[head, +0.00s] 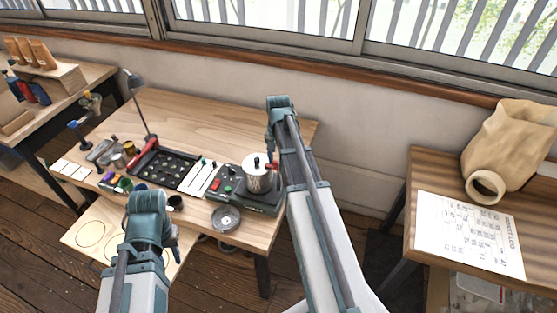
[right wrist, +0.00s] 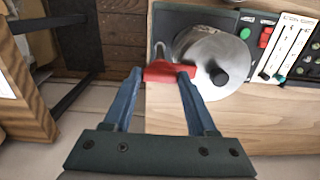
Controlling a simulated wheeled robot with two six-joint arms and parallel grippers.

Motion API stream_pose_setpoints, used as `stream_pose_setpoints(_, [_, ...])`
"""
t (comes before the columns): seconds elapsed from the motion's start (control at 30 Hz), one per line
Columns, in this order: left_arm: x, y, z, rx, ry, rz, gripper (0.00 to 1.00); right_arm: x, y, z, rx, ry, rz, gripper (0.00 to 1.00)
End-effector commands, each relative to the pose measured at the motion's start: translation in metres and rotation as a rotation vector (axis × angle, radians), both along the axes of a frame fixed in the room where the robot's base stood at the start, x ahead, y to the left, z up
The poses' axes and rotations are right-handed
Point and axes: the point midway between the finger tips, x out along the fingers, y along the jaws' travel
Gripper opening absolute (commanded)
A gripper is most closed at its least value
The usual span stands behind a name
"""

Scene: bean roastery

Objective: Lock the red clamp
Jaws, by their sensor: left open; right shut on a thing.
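The red clamp (right wrist: 166,72) is a small red piece at the side of a silver pot with a black knob (right wrist: 206,62). It sits between the fingertips of my right gripper (right wrist: 168,76), which is shut on it. In the head view the clamp (head: 272,168) shows only as a bit of red beside the pot (head: 257,174), largely hidden by my right arm. Whether the clamp is locked I cannot tell. My left gripper (head: 172,241) is open, low in front of the table and away from the clamp; its fingers are mostly hidden by its own arm.
The pot stands on a dark base with red and green buttons (right wrist: 246,33). Left of it in the head view are white slider strips (head: 203,177), a black tray (head: 166,167), small tins and a lamp (head: 135,82). The table's back is clear. A round metal dish (head: 226,218) lies near the front edge.

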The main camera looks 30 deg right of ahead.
Motion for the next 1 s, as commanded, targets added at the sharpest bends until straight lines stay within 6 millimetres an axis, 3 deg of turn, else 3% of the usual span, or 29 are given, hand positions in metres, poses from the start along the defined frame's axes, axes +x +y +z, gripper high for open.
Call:
stream_pose_setpoints(0.33, [0.0000,0.0000,0.0000,0.000,0.000,0.000,0.41,-0.0001,-0.0001,0.0000,0.000,0.000,-0.006,0.02])
stream_pose_setpoints(0.37, [0.0000,0.0000,0.0000,0.000,0.000,0.000,0.41,-0.0001,-0.0001,0.0000,0.000,0.000,-0.006,0.59])
stream_pose_setpoints(0.53, [0.0000,0.0000,0.0000,0.000,0.000,0.000,0.41,0.0000,-0.0001,0.0000,0.000,0.000,-0.005,0.88])
stream_pose_setpoints(1.0, [0.0000,0.0000,0.0069,0.000,0.000,0.000,0.41,0.0000,0.0000,0.0069,0.000,0.000,-0.003,0.88])
